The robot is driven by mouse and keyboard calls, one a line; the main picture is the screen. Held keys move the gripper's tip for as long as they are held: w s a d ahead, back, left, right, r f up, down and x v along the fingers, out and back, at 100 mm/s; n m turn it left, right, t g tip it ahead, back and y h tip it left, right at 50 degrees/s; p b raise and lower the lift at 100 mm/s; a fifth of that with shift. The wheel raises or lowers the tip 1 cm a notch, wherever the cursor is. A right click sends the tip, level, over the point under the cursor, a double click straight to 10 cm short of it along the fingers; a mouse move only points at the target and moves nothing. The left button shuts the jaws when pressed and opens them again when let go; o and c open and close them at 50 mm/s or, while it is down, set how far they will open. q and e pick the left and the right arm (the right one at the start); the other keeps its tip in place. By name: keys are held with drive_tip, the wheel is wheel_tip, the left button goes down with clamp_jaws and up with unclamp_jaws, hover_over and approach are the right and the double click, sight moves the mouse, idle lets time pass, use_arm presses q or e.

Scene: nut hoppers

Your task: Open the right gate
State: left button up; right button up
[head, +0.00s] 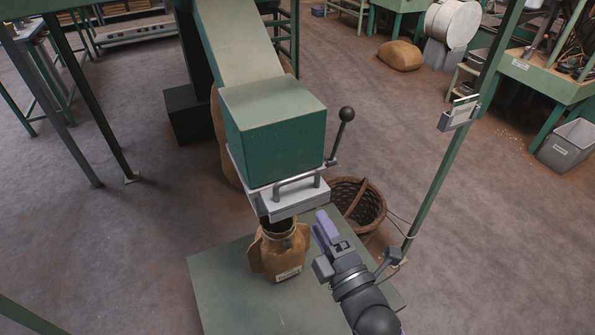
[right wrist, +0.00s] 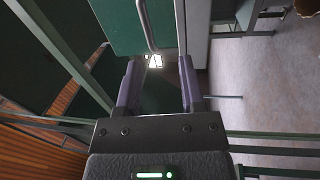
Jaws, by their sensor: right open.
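A green hopper box (head: 275,130) ends in a pale metal gate (head: 300,202) with a bar handle (head: 297,184) across its front. A lever with a black knob (head: 346,114) stands at its right side. It is the only gate in the head view. My right gripper (head: 328,232) is below and right of the gate, apart from the handle. In the right wrist view the gripper (right wrist: 159,72) is open and empty, and the handle (right wrist: 148,25) shows ahead, beyond the fingertips. My left gripper is not in view.
An open brown sack (head: 281,262) stands under the gate on a green table (head: 225,290). A wicker basket (head: 368,210) is behind the table. A thin green post (head: 438,190) rises at the right, with a small box (head: 458,116) on it. The floor left of the table is clear.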

sight(297, 176)
drive_tip(key=shift+n+t, duration=0.3)
drive_tip(key=b+x, duration=0.1)
drive_tip(key=x, duration=0.2)
drive_tip(key=r+x, duration=0.1)
drive_tip(key=x, duration=0.2)
drive_tip(key=shift+s+a+b, duration=0.1)
drive_tip(key=shift+s+b, duration=0.05)
drive_tip(key=shift+b, duration=0.25)
drive_tip(key=b+x, duration=0.1)
drive_tip(key=x, duration=0.2)
drive_tip(key=shift+w+a+r, duration=0.1)
drive_tip(key=shift+w+a, duration=0.1)
drive_tip(key=shift+w, duration=0.05)
drive_tip(key=shift+w+a+r, duration=0.15)
drive_tip(key=shift+w, duration=0.15)
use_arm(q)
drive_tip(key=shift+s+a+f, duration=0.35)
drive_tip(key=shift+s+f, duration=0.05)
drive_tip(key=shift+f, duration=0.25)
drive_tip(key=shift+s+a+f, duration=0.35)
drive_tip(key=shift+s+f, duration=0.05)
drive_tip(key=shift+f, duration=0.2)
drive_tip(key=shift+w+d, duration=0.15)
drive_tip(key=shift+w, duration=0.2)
use_arm(e)
clamp_jaws()
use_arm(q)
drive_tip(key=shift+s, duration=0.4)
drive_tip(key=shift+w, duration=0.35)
